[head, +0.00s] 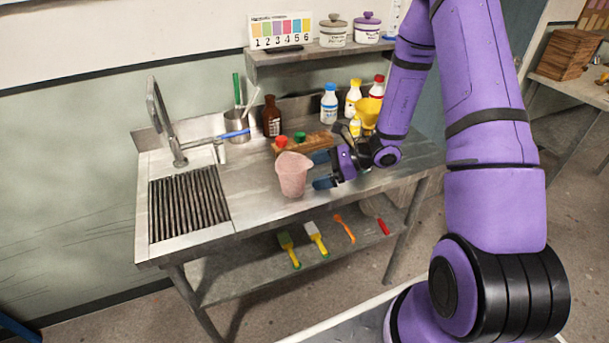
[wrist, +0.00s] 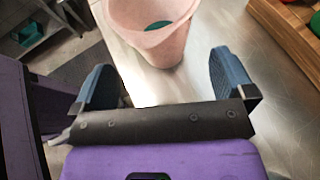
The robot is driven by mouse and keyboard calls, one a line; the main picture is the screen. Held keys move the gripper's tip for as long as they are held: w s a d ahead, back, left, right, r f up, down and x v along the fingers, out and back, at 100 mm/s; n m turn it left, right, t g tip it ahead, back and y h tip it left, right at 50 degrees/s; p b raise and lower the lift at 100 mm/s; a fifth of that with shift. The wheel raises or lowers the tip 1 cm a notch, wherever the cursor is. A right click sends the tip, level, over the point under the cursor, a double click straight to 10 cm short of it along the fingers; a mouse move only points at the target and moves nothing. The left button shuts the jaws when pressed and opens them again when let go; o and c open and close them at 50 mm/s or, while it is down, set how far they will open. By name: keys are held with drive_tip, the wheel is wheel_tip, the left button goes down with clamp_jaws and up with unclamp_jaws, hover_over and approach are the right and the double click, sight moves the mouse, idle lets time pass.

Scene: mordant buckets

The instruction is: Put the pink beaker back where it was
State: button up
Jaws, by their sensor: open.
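The pink beaker (head: 293,175) stands upright on the steel counter (head: 248,187), near its front edge and right of the sink's drain grate. My gripper (head: 322,170) is low over the counter, just right of the beaker, with its fingers pointing toward it. In the wrist view the beaker (wrist: 152,45) is ahead, roughly between the lines of the two blue fingers (wrist: 165,82), which are spread wide with nothing held. Something green shows inside or through the beaker's mouth.
A wooden rack (head: 312,145) with red and green caps sits behind the beaker. A brown bottle (head: 271,117), a white bottle (head: 329,103) and a yellow funnel (head: 368,113) stand farther back. The counter left of the beaker is clear up to the drain grate (head: 188,203).

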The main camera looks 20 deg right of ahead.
drive_tip(key=v, duration=0.5)
drive_tip(key=shift+s+d+r, duration=0.1)
drive_tip(key=shift+d+r, duration=0.05)
drive_tip(key=shift+d, duration=0.05)
drive_tip(key=s+a+r+n+g+h, duration=0.25)
drive_tip(key=s+r+n, duration=0.25)
drive_tip(key=r+n, duration=0.3)
drive_tip(key=s+a+r+n+g+h, duration=0.25)
drive_tip(key=s+a+r+n, duration=0.2)
drive_tip(key=r, duration=0.65)
drive_tip(key=s+d+r+n+t+h, duration=0.2)
drive_tip(key=s+r+n+t+h, duration=0.3)
drive_tip(key=s+r+n, duration=0.5)
drive_tip(key=s+r+h, duration=0.2)
drive_tip(key=s, duration=0.3)
drive_tip(key=shift+d+r, duration=0.2)
drive_tip(key=shift+r, duration=0.15)
